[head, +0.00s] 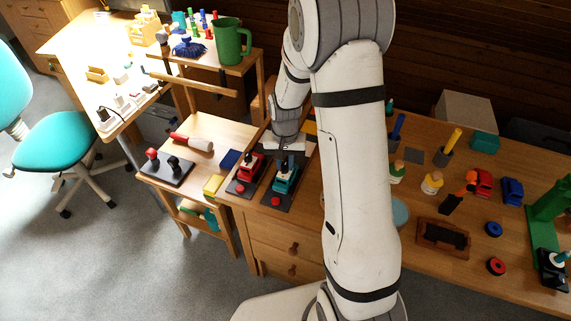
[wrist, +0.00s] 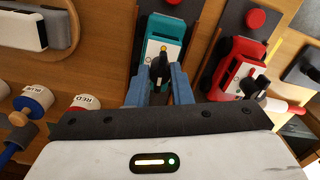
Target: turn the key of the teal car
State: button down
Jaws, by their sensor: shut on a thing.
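The teal car (head: 286,179) sits on a dark board at the front left of the long bench; its body also shows in the wrist view (wrist: 162,32). Its black key (wrist: 158,66) stands on the car's yellowish panel. My gripper (wrist: 160,78) has its two blue fingers on either side of the key, shut on it. In the head view my gripper (head: 287,153) is above the rear of the teal car, and the key is hidden there.
The red car (head: 250,166) with its own black key stands on a board close to the left. A red button (head: 275,201) lies in front of the teal car. A side table (head: 209,170) stands left. Bottles and toys occupy the bench to the right.

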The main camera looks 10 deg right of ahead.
aim_at(285, 165)
jog(key=shift+m, duration=0.4)
jog(key=c, duration=1.3)
grip_release()
jog(key=shift+r, duration=0.15)
notch_tip(285, 165, up, 7)
jog(key=shift+b, duration=0.35)
jog(key=shift+r, duration=0.3)
